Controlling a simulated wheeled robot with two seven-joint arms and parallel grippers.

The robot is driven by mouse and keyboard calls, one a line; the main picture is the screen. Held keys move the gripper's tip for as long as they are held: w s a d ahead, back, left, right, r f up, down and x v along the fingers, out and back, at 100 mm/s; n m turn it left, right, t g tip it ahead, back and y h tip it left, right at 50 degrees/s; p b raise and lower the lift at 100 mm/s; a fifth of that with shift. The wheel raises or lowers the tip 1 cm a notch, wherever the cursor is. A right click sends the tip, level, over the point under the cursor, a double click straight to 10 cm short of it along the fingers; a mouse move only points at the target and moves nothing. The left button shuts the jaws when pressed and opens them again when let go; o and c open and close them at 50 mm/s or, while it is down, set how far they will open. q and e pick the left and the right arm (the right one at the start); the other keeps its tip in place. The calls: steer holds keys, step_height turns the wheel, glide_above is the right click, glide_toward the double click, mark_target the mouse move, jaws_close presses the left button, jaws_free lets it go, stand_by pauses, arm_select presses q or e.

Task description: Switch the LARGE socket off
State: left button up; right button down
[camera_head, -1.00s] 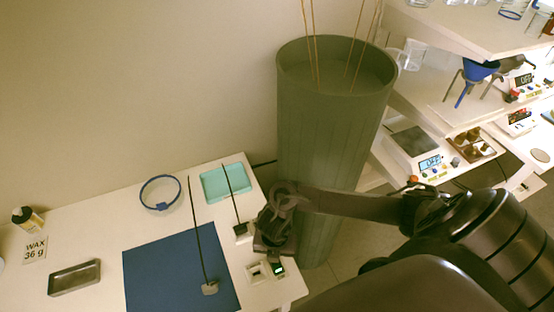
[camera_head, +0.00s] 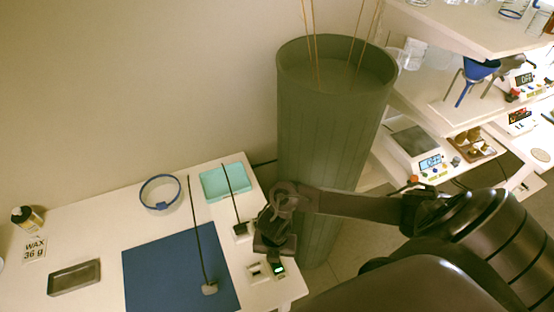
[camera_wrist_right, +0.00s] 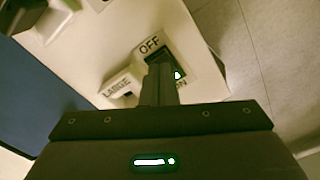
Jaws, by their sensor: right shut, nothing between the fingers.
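The LARGE socket switch (camera_head: 278,268) sits near the right front corner of the white table, with a green light showing. In the right wrist view the switch (camera_wrist_right: 176,75) has an OFF label at one end and a partly hidden ON label at the other. A small LARGE sign (camera_wrist_right: 117,88) stands beside it. My right gripper (camera_head: 274,258) is shut and empty, its fingertips (camera_wrist_right: 160,70) over the switch; I cannot tell whether they touch it. My left gripper is not in view.
A blue mat (camera_head: 165,270) with a corded probe (camera_head: 209,288) lies left of the socket. A tall green bin (camera_head: 325,140) stands right of the table.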

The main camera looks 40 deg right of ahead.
steer(key=shift+f+b, duration=0.65)
steer(key=shift+f, duration=0.15)
steer(key=shift+r, duration=0.1)
step_height(320, 180, up, 7)
steer(key=p, duration=0.7)
stand_by(0.3)
steer(key=shift+s, duration=0.1)
stand_by(0.4)
